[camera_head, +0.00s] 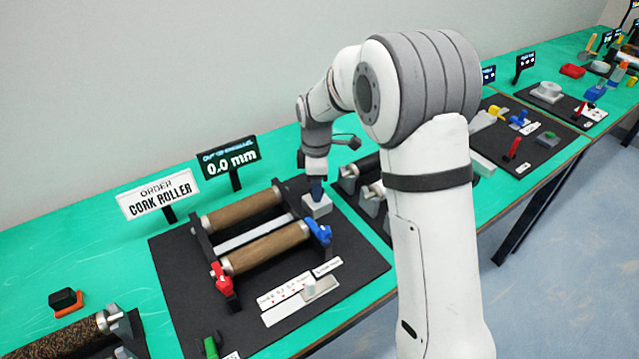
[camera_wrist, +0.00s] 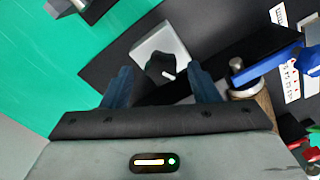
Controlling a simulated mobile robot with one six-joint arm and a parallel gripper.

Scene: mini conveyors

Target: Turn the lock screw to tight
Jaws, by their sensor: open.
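The lock screw appears to be the black knob (camera_wrist: 160,68) with a white pointer mark, on a light grey block (camera_wrist: 176,41) in the wrist view. In the head view the block (camera_head: 318,207) stands at the back right of the roller station, and the knob is hidden by my fingers. My gripper (camera_head: 317,190) points down just over the block. In the wrist view my gripper (camera_wrist: 158,72) has its two dark blue fingers apart, one on each side of the knob, with visible gaps. Whether the fingertips are down at knob height is unclear.
Two cork rollers (camera_head: 265,247) lie left of the block on a black board (camera_head: 178,290). A blue lever (camera_head: 320,231) is close in front of the block; a red lever (camera_head: 222,279) is farther left.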

